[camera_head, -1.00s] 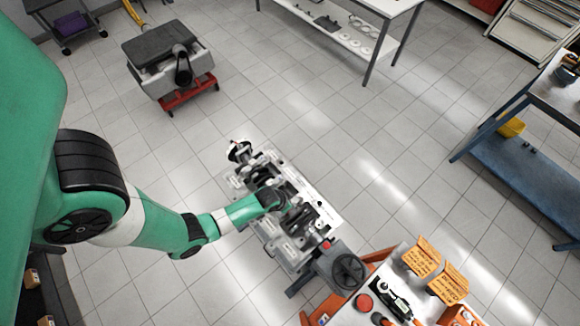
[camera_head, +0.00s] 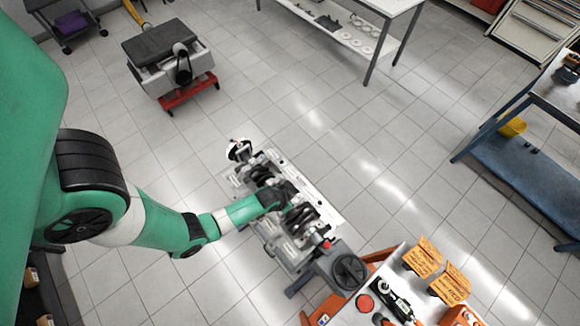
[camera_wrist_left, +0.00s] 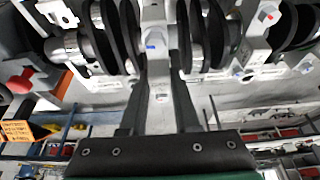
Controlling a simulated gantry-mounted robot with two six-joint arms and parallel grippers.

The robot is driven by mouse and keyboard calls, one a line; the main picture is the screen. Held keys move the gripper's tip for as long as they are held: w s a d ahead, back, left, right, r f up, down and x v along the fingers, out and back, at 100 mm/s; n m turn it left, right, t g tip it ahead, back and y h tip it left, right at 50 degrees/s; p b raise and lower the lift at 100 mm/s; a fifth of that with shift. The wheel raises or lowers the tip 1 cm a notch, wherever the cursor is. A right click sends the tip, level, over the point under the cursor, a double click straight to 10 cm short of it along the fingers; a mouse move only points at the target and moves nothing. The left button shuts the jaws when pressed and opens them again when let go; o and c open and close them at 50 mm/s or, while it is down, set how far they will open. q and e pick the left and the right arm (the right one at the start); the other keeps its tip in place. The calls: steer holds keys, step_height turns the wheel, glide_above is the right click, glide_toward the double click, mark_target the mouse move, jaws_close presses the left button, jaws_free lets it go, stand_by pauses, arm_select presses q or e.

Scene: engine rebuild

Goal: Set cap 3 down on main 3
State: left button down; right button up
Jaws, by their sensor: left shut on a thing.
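The engine block (camera_head: 318,200) lies with its crankshaft side up on a stand in the middle of the head view. My left gripper (camera_head: 286,192) is over the middle of the block. In the left wrist view, my left gripper (camera_wrist_left: 157,95) is shut on a grey metal cap (camera_wrist_left: 155,65), which has a blue mark and a bolt; I take it as cap 3. The cap is over the crankshaft (camera_wrist_left: 205,35), between dark crank webs. Main 3 is hidden under the cap and gripper, and I cannot tell whether the cap touches it. My right gripper is not in view.
Another cap (camera_wrist_left: 258,45) with bolts is on the block to the right in the wrist view. A handwheel (camera_head: 349,271) is at the block's lower right end. A tool cart (camera_head: 340,308) is beside it. Open floor is right of the block.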

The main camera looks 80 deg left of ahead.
arm_select(q)
steer(key=shift+f+b, duration=1.25)
steer(key=shift+f, duration=0.2)
stand_by(0.5)
steer(key=c, duration=0.9)
jaws_free()
steer(key=shift+r, duration=0.1)
steer(key=shift+r+p, duration=1.4)
steer(key=shift+p, duration=0.15)
steer(key=shift+o, duration=0.3)
steer(key=o, duration=0.5)
